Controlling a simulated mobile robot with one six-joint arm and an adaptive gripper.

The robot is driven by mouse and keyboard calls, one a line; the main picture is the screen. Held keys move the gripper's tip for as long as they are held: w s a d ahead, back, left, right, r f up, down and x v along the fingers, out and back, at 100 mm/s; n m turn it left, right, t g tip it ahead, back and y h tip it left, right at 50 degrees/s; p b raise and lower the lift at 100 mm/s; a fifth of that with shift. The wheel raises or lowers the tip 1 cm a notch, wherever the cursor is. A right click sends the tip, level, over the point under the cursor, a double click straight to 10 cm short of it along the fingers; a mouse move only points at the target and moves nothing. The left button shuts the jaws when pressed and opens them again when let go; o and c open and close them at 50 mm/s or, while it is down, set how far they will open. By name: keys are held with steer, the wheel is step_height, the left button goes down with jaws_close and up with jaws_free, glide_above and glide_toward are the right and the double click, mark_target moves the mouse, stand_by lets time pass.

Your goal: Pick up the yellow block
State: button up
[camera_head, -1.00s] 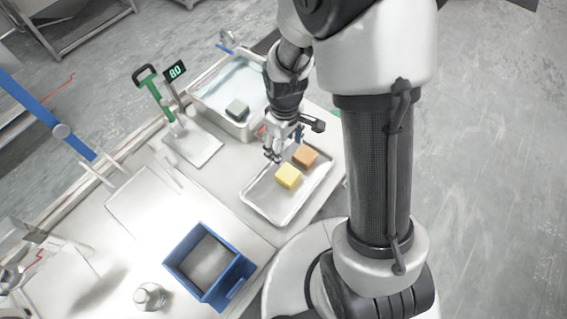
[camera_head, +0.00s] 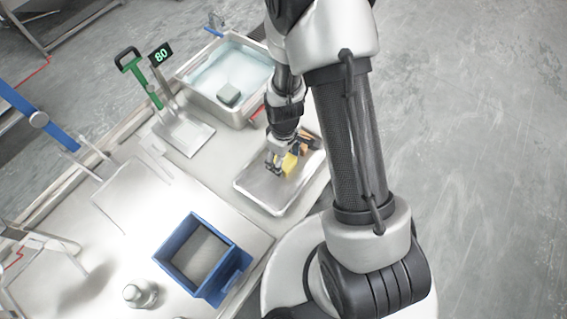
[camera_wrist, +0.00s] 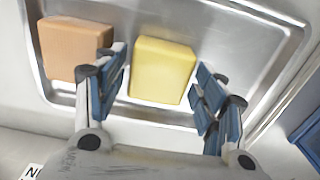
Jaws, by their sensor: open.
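The yellow block (camera_wrist: 162,70) lies in a shallow metal tray (camera_wrist: 250,50). In the head view the yellow block (camera_head: 290,163) is partly hidden by my gripper. My gripper (camera_wrist: 160,95) is open, with its blue-padded fingers spread left and right of the yellow block in the wrist view. In the head view my gripper (camera_head: 275,168) is over the tray (camera_head: 262,200).
An orange-brown block (camera_wrist: 72,48) sits left of the yellow one, close to my left finger. A scale (camera_head: 186,135), a blue bin (camera_head: 167,252) and a metal weight (camera_head: 140,293) stand on the table.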

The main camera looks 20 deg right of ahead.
steer(key=shift+f, duration=0.6)
steer(key=shift+r, duration=0.1)
steer(key=shift+c, duration=0.4)
steer(key=c, duration=0.8)
steer(key=shift+c, duration=0.2)
steer(key=shift+r, duration=0.1)
